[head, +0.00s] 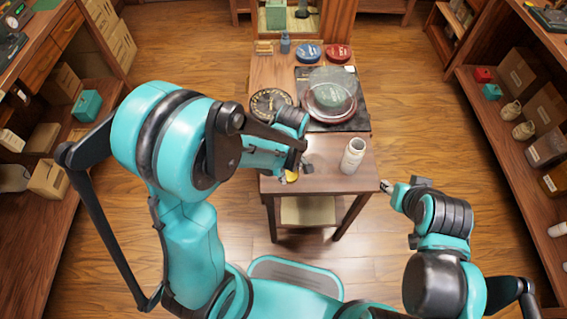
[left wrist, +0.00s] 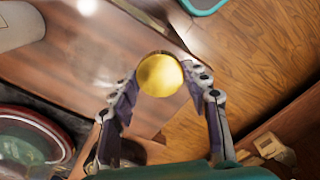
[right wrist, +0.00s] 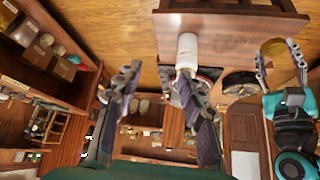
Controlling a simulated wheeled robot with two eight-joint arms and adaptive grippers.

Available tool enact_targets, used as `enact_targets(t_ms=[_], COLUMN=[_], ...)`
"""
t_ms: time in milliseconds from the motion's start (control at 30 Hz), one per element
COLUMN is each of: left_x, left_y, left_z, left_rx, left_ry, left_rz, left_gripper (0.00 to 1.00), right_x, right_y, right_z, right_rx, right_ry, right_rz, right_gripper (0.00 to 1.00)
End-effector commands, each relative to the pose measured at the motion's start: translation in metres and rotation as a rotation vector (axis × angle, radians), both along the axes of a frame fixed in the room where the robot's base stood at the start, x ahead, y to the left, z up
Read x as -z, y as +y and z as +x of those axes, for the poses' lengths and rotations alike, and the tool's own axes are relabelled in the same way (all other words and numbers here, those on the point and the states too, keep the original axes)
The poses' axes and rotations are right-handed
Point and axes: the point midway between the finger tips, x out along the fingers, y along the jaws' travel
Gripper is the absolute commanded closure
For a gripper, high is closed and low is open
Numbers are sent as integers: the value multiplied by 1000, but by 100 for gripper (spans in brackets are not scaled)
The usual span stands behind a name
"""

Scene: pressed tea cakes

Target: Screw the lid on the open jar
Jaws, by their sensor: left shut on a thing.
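The white jar (head: 352,157) stands upright on the small wooden table near its front right corner; its mouth looks uncovered. It also shows in the right wrist view (right wrist: 187,50), and partly at the upper left of the left wrist view (left wrist: 18,26). The gold lid (left wrist: 159,74) is between the fingertips of my left gripper (left wrist: 160,80), which is shut on it. In the head view the lid (head: 291,177) is mostly hidden by my left gripper, left of the jar. My right gripper (right wrist: 157,76) is open and empty, off the table's right edge, apart from the jar.
On the table (head: 330,178) are a dark mat (head: 350,122) with a round glass-like dish (head: 330,97), a dark disc (head: 270,103), and blue (head: 309,54) and red (head: 338,53) round tins at the back. Shelves stand at both sides. The tabletop around the jar is clear.

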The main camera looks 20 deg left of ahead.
Motion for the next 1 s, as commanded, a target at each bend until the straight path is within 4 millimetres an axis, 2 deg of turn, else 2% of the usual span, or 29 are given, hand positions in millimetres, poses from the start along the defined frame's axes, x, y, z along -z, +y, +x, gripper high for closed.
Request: enact_targets(t_ms=[33,100,300,500,833,867,967,1000], left_x=[-11,-20,-36,-42,-42,-42,-41,-40], left_y=[-9,-19,-41,-49,-49,-49,-49,-49], left_z=[-9,-20,-42,-50,-50,-50,-50,-50], left_rx=[6,5,3,0,-1,-1,-1,-1], left_ry=[0,0,0,0,0,0,0,0], left_rz=[0,0,0,0,0,0,0,0], left_gripper=[62,62,62,62,62,62,62,62], right_x=[-8,-12,-21,-23,-23,-23,-25,-27], right_y=[0,0,0,0,0,0,3,6], right_z=[0,0,0,0,0,0,4,9], right_rx=[0,0,0,0,0,0,4,10], right_ry=[0,0,0,0,0,0,-10,-22], right_rz=[0,0,0,0,0,0,15,34], right_gripper=[60,60,60,60,60,55,28,24])
